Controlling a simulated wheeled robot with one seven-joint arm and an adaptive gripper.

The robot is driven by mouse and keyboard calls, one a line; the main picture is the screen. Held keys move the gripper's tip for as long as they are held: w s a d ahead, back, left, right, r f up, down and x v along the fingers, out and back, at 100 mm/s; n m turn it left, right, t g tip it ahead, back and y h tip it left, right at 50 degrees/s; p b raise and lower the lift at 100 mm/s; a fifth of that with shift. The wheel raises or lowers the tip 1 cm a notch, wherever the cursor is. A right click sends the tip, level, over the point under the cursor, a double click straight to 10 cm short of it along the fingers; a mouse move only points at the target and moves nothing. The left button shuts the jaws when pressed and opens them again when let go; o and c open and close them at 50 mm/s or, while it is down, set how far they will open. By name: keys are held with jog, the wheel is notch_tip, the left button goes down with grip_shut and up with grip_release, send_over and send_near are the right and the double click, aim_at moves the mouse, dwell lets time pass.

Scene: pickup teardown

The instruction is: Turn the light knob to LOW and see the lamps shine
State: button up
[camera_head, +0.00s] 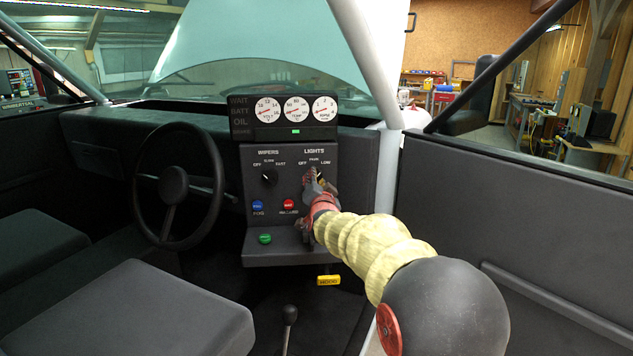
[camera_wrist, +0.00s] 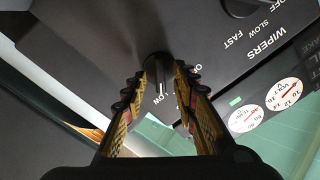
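The LIGHTS knob (camera_wrist: 157,60) is a dark round knob on the black dash panel, mostly hidden behind my gripper in the head view. My gripper (camera_head: 314,180) is at the knob. In the wrist view my fingers (camera_wrist: 163,72) close in on both sides of the knob and appear to touch it. The LOW label (camera_wrist: 158,98) shows between the fingers, with a thin white line near it; I cannot tell for sure that this line is the pointer. The OFF, PARK and LOW labels (camera_head: 314,162) sit above the knob in the head view. No lamps are in view.
The WIPERS knob (camera_head: 269,178) is left of the LIGHTS knob. Below are a blue FOG button (camera_head: 257,205), a red button (camera_head: 289,205) and a green button (camera_head: 265,239). The steering wheel (camera_head: 174,186) is left. A yellow HOOD handle (camera_head: 329,281) hangs below. Three gauges (camera_head: 297,109) sit above.

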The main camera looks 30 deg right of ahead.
jog(key=v, duration=1.2)
jog(key=shift+f, duration=0.15)
dwell(0.4)
